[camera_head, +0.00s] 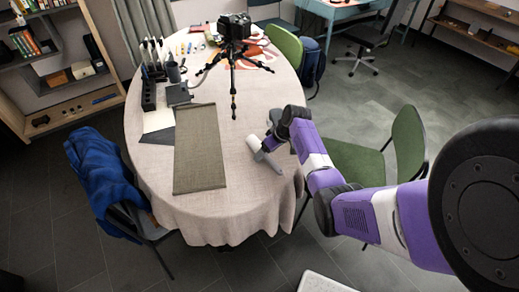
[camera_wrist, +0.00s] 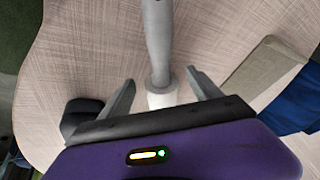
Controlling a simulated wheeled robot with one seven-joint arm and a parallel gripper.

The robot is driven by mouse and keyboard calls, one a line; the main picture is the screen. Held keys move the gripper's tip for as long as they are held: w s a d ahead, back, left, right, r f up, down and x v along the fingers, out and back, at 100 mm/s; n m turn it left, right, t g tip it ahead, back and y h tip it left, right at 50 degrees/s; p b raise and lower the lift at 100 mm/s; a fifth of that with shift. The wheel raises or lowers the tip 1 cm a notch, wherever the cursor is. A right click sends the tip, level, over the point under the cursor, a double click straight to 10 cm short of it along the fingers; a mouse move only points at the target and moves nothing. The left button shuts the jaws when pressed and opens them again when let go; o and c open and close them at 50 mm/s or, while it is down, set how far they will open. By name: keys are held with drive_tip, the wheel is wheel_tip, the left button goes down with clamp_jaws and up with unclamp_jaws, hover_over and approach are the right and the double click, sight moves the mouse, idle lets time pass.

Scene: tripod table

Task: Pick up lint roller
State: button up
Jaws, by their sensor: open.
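The lint roller (camera_wrist: 158,42) shows in the wrist view as a long grey shaft with a pale white part at its near end. In the head view the roller (camera_head: 254,143) is a small pale shape on the cloth-covered table, partly hidden by my arm. My gripper (camera_wrist: 160,80) is open, with one finger on each side of the roller where grey meets white. A gap shows beside each finger. In the head view my gripper (camera_head: 270,144) is over the table's right side, its fingers hard to make out.
The oval table (camera_head: 215,220) holds an olive mat (camera_head: 200,150) left of the roller, and a camera on a black tripod (camera_head: 233,75) farther back. Black organisers (camera_head: 149,95) stand at the left edge. A green chair (camera_head: 408,140) and a chair with a blue jacket (camera_head: 98,165) flank the table.

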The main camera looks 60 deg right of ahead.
drive_tip(key=c, duration=1.5)
wheel_tip(320, 180, up, 20)
drive_tip(key=shift+b, duration=0.7)
drive_tip(key=shift+c, duration=0.2)
